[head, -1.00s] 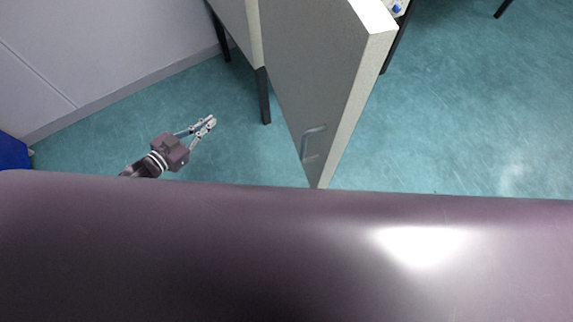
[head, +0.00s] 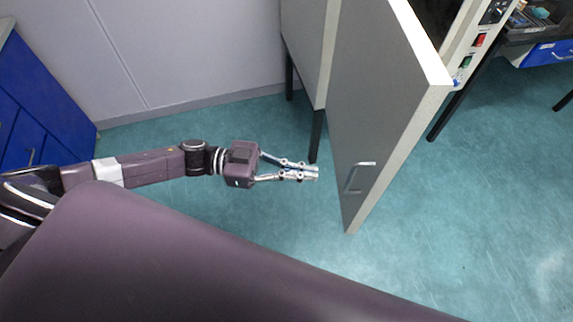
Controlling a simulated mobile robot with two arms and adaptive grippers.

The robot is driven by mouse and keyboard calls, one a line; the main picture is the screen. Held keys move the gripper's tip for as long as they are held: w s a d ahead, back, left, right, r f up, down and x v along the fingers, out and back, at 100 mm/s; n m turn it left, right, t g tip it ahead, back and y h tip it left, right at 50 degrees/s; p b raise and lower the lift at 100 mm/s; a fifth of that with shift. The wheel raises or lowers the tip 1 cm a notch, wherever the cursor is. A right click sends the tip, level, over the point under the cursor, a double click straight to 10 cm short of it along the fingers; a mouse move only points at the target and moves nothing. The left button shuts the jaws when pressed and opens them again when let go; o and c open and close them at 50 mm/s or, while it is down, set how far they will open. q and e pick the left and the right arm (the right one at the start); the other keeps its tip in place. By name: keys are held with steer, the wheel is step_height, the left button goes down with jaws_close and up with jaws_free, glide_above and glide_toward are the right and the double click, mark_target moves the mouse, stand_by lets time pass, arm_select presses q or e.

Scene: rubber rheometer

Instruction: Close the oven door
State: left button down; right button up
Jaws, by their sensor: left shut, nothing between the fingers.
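The oven door (head: 375,105) is a grey panel with a pale edge, standing wide open and pointing toward me. Its metal handle (head: 360,177) is on the face turned to the left, near the lower free end. The oven body (head: 306,45) stands on dark legs behind the door, and part of its front with a red and a green switch (head: 479,41) shows on the right. My left gripper (head: 316,172) is shut and empty, just left of the door and its handle in the picture, with a gap between. My right gripper is not in view.
A blue cabinet (head: 35,110) stands at the far left by a pale wall (head: 180,45). A bench with a blue drawer (head: 545,53) is at the upper right. The teal floor (head: 480,210) is clear on the right of the door.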

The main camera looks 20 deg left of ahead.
arm_select(q)
steer(key=p+x, duration=0.1)
steer(key=x, duration=0.5)
steer(key=shift+w+d, duration=0.1)
steer(key=shift+d, duration=0.15)
